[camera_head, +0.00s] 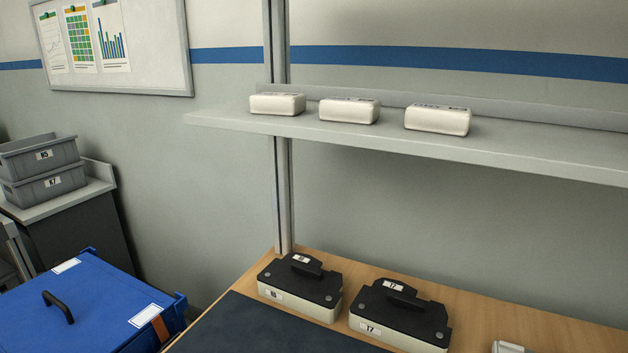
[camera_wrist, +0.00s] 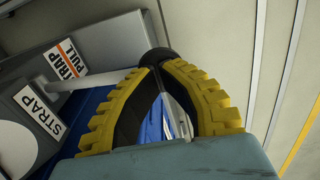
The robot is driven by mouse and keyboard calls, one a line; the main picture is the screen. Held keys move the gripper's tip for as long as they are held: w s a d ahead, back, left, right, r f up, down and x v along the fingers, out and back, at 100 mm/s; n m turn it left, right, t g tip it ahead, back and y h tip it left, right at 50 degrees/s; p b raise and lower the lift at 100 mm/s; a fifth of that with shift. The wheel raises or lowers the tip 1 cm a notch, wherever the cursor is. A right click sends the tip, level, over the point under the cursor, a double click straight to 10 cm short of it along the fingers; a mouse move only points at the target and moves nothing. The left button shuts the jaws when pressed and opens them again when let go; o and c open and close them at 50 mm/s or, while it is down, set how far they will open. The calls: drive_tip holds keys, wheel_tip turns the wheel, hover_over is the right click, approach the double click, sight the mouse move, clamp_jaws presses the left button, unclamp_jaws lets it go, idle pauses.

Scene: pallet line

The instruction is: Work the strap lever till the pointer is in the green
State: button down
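In the wrist view, my gripper (camera_wrist: 156,68) has yellow ribbed fingers with black inner pads. Its fingertips come together at a black ball knob (camera_wrist: 155,56), on the end of the pale strap lever (camera_wrist: 95,81) that runs in from the left. The fingers look closed on the knob. A grey housing labelled STRAP (camera_wrist: 40,108) is at the left, with a white round face (camera_wrist: 12,150) cut by the frame edge. An orange and white PULL label (camera_wrist: 66,60) is above it. I see no pointer or green zone. The head view shows neither gripper nor lever.
In the head view, a blue lidded box (camera_head: 90,305) with a black handle and orange strap is at lower left. Black-topped units (camera_head: 300,285) stand on the wooden bench (camera_head: 480,325). White blocks sit on a shelf (camera_head: 390,140) above. Grey bins (camera_head: 45,180) are far left.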

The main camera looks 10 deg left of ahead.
drive_tip(key=shift+s+f+b, duration=0.2)
drive_tip(key=shift+f+b, duration=0.25)
drive_tip(key=shift+f, duration=0.3)
drive_tip(key=r+p, duration=0.2)
drive_tip(key=w+r+p, duration=0.1)
drive_tip(key=r+p, duration=0.1)
drive_tip(key=shift+d+r, duration=0.2)
drive_tip(key=shift+r, duration=0.2)
drive_tip(key=shift+f+b, duration=0.3)
